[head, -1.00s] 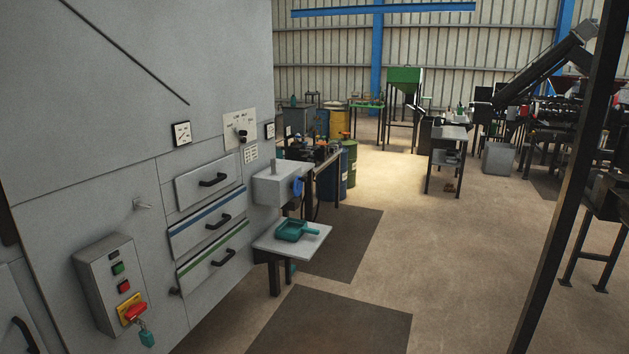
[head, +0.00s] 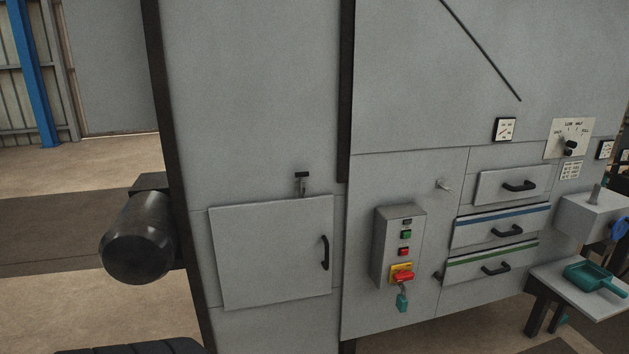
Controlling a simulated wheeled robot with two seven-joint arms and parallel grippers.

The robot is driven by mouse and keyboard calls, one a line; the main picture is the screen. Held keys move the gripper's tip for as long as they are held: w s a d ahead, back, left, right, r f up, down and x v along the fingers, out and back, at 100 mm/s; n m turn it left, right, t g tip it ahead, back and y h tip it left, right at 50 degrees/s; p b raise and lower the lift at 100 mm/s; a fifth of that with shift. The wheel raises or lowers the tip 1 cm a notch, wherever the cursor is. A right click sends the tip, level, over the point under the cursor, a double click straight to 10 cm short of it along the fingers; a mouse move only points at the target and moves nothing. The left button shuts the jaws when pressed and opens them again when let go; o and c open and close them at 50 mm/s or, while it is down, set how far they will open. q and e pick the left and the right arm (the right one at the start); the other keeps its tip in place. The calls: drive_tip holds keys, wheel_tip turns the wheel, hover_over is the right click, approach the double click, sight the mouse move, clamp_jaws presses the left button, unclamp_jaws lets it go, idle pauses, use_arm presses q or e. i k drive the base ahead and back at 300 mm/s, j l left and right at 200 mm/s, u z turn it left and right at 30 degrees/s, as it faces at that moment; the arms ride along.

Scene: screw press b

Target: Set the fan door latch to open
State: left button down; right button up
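A small latch (head: 303,184) with a dark T-shaped top and a grey metal body sits on the grey machine wall, just above a square grey door (head: 265,255). It is probably the fan door latch, but no label is readable. The door looks closed, with a black vertical pull handle (head: 325,253) near its right edge. The latch is too small to tell its setting for sure. Neither of my grippers is in view.
Right of the door is a control box (head: 398,247) with green, red and yellow-red controls and a hanging teal tag. Several drawers, a selector panel (head: 570,139) and a small table (head: 592,290) with a teal scoop stand farther right. A dark cylindrical motor (head: 138,238) juts out left.

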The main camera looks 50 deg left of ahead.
sight(301, 174)
drive_tip(key=u, duration=1.7)
